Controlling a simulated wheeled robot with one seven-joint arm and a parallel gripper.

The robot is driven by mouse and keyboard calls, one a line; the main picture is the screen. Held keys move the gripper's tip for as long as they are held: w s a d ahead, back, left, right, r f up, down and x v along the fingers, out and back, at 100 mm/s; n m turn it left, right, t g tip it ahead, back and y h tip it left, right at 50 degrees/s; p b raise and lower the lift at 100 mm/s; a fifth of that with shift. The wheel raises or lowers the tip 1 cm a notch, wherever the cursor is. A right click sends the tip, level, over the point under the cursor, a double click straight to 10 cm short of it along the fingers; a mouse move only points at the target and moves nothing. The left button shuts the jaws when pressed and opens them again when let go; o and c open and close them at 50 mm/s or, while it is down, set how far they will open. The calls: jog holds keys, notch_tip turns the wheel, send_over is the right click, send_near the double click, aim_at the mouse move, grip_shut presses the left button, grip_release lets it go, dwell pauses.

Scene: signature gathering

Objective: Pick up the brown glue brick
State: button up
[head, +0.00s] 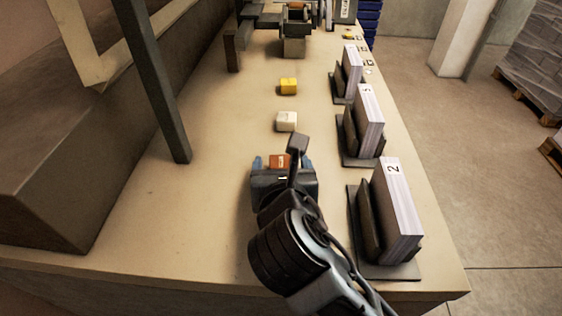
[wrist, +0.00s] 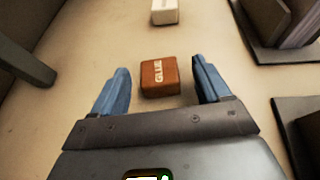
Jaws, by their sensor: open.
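The brown glue brick (wrist: 160,77) lies on the table with the white word GLUE on its top. In the wrist view it sits between and slightly beyond the blue fingertips of my gripper (wrist: 160,84), with a gap on both sides. My gripper is open and empty. In the head view my gripper (head: 283,165) is low over the table, and the brown brick (head: 280,160) shows partly behind my wrist, with its near part hidden.
A white brick (head: 286,121) and a yellow brick (head: 288,86) lie farther along the table (head: 200,215). Paper stacks in dark holders, the nearest marked 2 (head: 398,215), line the right edge. A dark post (head: 155,85) stands at left. A machine (head: 293,45) is at the far end.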

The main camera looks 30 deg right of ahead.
jog(key=shift+x, duration=0.85)
jog(key=c, duration=1.1)
